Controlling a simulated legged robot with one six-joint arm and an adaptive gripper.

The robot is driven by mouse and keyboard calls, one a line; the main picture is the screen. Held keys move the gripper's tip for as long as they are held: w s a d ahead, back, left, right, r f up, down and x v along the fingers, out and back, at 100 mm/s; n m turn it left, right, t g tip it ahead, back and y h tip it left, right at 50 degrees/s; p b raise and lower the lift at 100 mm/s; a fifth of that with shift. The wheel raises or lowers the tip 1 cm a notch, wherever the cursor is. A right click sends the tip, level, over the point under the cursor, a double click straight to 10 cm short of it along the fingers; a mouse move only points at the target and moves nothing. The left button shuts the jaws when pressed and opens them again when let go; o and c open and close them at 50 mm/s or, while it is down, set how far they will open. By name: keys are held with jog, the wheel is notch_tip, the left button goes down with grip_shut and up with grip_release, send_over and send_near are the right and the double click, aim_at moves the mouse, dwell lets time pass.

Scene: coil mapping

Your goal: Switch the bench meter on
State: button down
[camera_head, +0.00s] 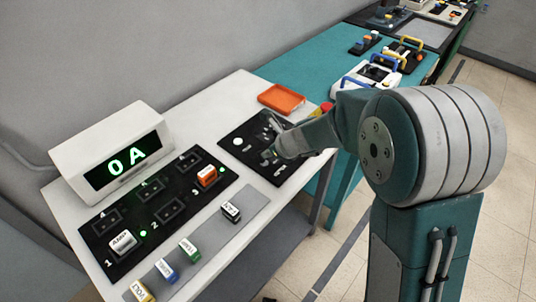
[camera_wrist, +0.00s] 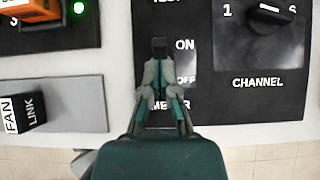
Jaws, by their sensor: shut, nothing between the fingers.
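The bench meter (camera_head: 108,155) is a white box at the left of the bench, with a dark display lit green and reading "0 A". The black control panel (camera_head: 240,142) lies to its right. In the wrist view the panel carries "ON", "OFF" and "METER" labels beside a switch area (camera_wrist: 186,60). My gripper (camera_wrist: 158,66) is shut and empty, with its fingertips over this area, just left of the labels. They hide much of the switch, so its position and any contact are unclear. My gripper (camera_head: 274,148) also shows over the panel in the head view.
A channel knob (camera_wrist: 270,14) sits right of the switch. A black socket board (camera_head: 160,212) holds an orange block (camera_head: 207,175) and a white block (camera_head: 122,243). Several labelled blocks lie on a grey strip (camera_head: 208,238). An orange tray (camera_head: 282,98) stands behind the panel.

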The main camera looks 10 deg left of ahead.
jog(key=shift+r, duration=0.3)
jog(key=v, duration=1.2)
jog(key=shift+a, duration=0.1)
